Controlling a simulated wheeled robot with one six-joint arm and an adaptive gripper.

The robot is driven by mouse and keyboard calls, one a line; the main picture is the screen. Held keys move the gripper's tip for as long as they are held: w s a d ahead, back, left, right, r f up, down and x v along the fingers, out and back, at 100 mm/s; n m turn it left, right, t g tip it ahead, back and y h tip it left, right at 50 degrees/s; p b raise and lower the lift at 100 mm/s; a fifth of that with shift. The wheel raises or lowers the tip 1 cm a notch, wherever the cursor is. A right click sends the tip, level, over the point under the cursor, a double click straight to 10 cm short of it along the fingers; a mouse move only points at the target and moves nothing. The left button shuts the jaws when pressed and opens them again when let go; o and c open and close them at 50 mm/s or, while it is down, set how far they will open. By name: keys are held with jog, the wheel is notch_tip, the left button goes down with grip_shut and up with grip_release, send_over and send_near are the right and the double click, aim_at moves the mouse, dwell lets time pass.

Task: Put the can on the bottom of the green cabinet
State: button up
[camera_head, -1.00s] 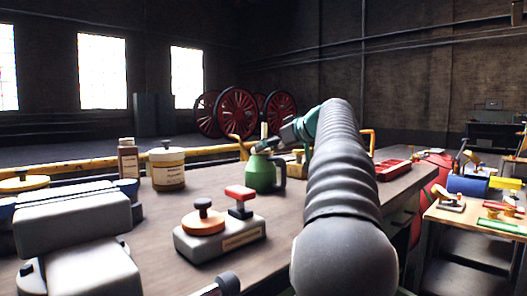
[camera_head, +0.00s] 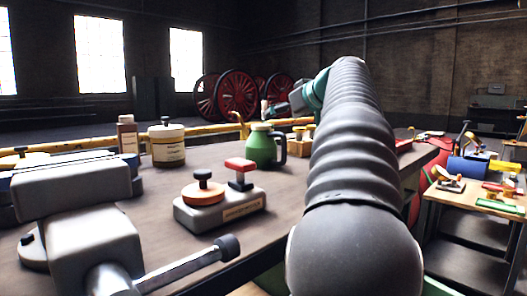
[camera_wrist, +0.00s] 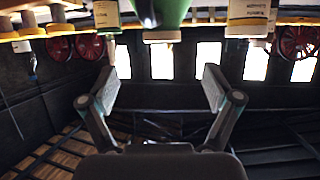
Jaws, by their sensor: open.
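The green can (camera_head: 262,148), with a dark side handle and a pale top, stands upright on the workbench. In the wrist view, which looks upside down, a green body that looks like it (camera_wrist: 170,8) is cut off by the top edge. My gripper (camera_wrist: 165,78) is open, with nothing between its fingers and the can apart from them. In the head view my arm reaches out over the bench, and its end lies above and behind the can. A green surface (camera_head: 270,281) shows below the bench's front edge; I cannot tell if it is the green cabinet.
A cream jar (camera_head: 168,148) and brown bottle (camera_head: 127,136) stand left of the can. A grey block with red and orange knobs (camera_head: 220,208) lies nearer. A grey vise (camera_head: 75,195) fills the left front. A side table (camera_head: 470,200) with tools stands right.

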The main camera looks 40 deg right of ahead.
aim_at(264, 125)
jog(key=x, duration=0.5)
jog(key=shift+w, duration=0.35)
jog(key=shift+a+p+x, duration=0.2)
jog(key=shift+p+x, duration=0.15)
jog(key=shift+x, duration=2.3)
jog(key=shift+s+f, duration=0.1)
grip_shut()
